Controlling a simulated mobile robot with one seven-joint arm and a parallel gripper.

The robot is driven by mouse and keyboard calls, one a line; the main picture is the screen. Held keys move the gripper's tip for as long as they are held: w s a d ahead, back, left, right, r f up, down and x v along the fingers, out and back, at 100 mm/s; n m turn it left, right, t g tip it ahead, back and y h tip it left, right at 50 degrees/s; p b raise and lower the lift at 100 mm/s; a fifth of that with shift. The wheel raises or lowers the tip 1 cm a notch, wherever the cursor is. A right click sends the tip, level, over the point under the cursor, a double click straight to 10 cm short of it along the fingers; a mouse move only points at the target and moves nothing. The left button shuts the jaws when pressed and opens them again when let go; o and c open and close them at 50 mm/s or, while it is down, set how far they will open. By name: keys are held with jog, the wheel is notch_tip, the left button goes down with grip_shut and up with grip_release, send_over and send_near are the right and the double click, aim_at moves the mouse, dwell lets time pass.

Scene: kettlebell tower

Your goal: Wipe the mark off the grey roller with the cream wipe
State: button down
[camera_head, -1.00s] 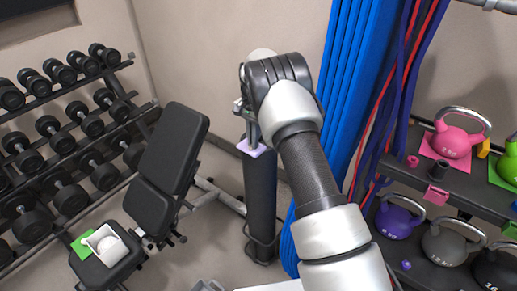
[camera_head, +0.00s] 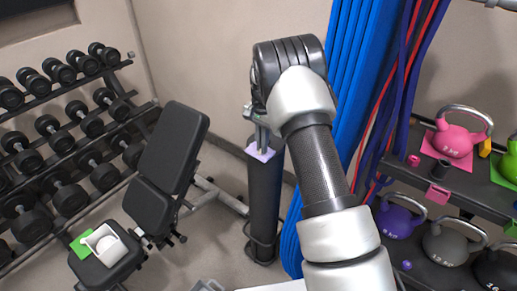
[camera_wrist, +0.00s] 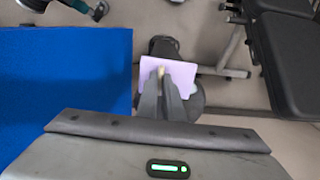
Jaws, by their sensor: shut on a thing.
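A dark grey upright cylinder, which I take to be the grey roller (camera_head: 265,195), stands on the floor between the bench and the blue hanging bands. A lilac square (camera_head: 260,153) lies at its top; it also shows in the wrist view (camera_wrist: 180,70). My gripper (camera_head: 262,143) points down over the lilac square. In the wrist view its fingers (camera_wrist: 160,76) are close together, with a small cream piece, likely the cream wipe (camera_wrist: 160,71), at their tips. I cannot tell whether it touches the surface below. No mark can be made out clearly.
Blue bands (camera_head: 345,100) hang close to the right of my gripper. A dumbbell rack (camera_head: 70,140) is further left; a kettlebell shelf (camera_head: 470,185) is at right.

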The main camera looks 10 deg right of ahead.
jog(key=shift+r, duration=0.1)
jog(key=shift+r+p, duration=0.6)
jog(key=shift+r, duration=0.45)
jog(key=shift+w, duration=0.1)
jog(key=w+a+r+p, duration=0.2)
jog(key=w+a, duration=0.1)
jog(key=shift+w+a+r, duration=0.1)
jog(key=shift+w+r, duration=0.05)
notch_tip(320, 180, up, 5)
jog(key=p, duration=0.3)
jog(key=shift+r, duration=0.15)
